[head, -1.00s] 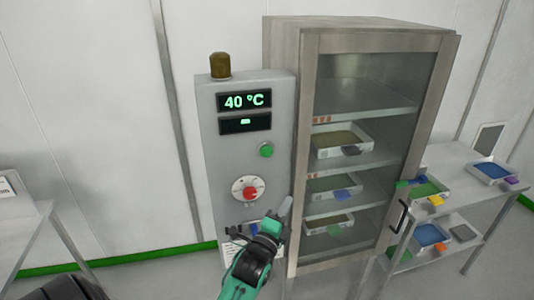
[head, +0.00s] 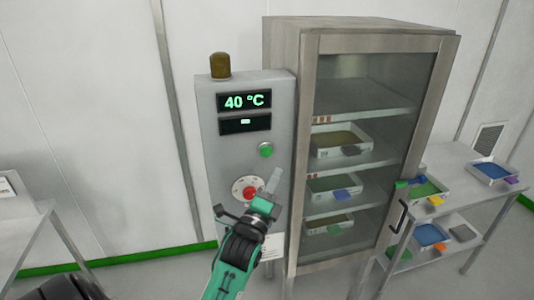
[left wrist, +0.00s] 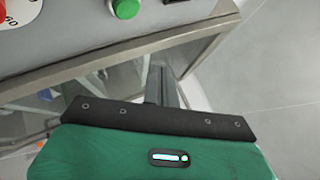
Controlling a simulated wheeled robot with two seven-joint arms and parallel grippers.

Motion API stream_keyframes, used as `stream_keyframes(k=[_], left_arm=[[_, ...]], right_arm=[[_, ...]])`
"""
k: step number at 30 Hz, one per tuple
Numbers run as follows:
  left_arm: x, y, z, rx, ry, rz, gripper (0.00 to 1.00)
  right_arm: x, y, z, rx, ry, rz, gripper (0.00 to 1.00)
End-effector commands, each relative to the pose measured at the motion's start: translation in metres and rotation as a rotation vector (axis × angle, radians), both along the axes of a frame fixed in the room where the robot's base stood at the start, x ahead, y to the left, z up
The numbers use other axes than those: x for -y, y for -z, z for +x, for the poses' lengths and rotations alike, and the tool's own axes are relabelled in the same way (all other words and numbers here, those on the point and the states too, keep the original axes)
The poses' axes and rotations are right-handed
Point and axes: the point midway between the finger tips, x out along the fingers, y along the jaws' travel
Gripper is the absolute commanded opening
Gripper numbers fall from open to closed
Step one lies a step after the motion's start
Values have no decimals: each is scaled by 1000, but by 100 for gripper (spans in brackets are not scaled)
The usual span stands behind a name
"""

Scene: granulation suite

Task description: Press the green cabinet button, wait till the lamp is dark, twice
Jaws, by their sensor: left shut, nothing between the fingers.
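The green button (head: 266,149) sits on the grey control panel (head: 207,150), right of centre and above the red knob (head: 250,194). The button also shows at the top of the left wrist view (left wrist: 126,8). The lamp (head: 220,65) on top of the panel is a dull brown and looks dark. My left gripper (head: 274,178) is shut and empty, below the button and apart from it, in front of the panel's lower right part. In the left wrist view the shut fingers (left wrist: 160,85) point up the picture. My right gripper is not in view.
The glass-doored cabinet (head: 285,45) with several trays stands right of the panel. Its black door handle (head: 399,216) is at the lower right. A steel trolley (head: 462,160) with trays stands further right, and a table (head: 25,212) stands at the left. The display (head: 244,101) reads 40 °C.

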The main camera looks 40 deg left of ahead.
Motion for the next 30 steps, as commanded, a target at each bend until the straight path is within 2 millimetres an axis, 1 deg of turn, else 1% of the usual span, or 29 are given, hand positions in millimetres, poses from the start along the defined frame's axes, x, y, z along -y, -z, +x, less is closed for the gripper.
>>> stream_keyframes(k=[3,9,15,21,30], left_arm=[[-14,-1,11,2,-2,3,0],[-35,0,29,1,-1,1,0],[-50,0,42,0,-1,2,0],[-56,0,47,1,0,-1,0],[-56,0,47,0,-1,-2,0]], right_arm=[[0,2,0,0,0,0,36],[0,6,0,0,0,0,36],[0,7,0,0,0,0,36],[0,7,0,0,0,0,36],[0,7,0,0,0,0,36]])
